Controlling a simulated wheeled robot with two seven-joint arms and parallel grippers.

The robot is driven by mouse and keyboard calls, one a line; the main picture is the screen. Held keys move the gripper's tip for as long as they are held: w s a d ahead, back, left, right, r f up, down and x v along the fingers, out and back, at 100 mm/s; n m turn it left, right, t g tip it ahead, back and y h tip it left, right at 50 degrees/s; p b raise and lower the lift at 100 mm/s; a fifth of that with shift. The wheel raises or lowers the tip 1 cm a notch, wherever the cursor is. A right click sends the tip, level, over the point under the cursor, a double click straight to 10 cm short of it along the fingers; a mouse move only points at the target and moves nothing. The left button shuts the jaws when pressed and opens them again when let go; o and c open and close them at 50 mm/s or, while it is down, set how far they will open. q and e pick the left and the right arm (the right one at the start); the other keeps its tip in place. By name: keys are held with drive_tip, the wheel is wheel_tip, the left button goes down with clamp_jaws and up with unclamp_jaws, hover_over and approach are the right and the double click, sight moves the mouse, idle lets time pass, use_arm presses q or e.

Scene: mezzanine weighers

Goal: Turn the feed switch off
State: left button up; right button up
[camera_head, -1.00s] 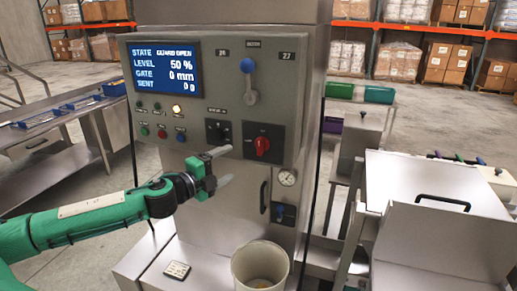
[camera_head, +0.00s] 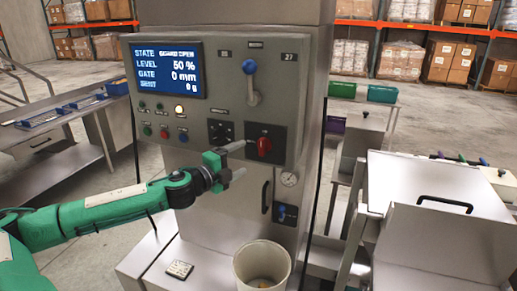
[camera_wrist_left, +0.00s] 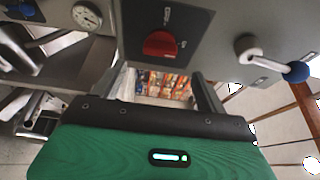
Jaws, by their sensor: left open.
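A control panel (camera_head: 285,70) carries a red rotary switch (camera_head: 264,146) on a black plate at its lower right; the lettering beside it is too small to read. The red switch also shows in the left wrist view (camera_wrist_left: 160,44), just beyond the fingers. A black knob (camera_head: 221,131) sits to its left. My left gripper (camera_head: 237,160) is open and empty, its fingers just in front of the panel. They lie just left of and below the red switch, apart from it as far as I can see. My right gripper is not in view.
A blue-knobbed lever (camera_head: 250,82) stands above the red switch. A gauge (camera_head: 289,178), a door handle (camera_head: 266,197) and a blue valve (camera_head: 281,214) are below it. A white bucket (camera_head: 262,264) stands on the ledge. The screen (camera_head: 166,69) reads guard open.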

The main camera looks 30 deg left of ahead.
sight(260, 149)
use_arm(q)
drive_tip(key=w+p, duration=0.1)
drive_tip(key=w, duration=0.1)
drive_tip(key=w+p, duration=0.1)
drive_tip(key=w, duration=0.1)
drive_tip(key=w+d+p, duration=0.1)
drive_tip(key=w+p, duration=0.1)
drive_tip(key=shift+w+r, duration=0.2)
drive_tip(key=shift+w, duration=0.15)
drive_tip(key=shift+w+d+f+p, duration=0.1)
drive_tip(key=shift+w+p, duration=0.15)
drive_tip(key=shift+w, duration=0.25)
drive_tip(key=shift+w+d+f+p, duration=0.1)
drive_tip(key=shift+w+p, duration=0.15)
drive_tip(key=shift+w, duration=0.25)
drive_tip(key=c, duration=1)
drive_tip(key=shift+f, duration=0.1)
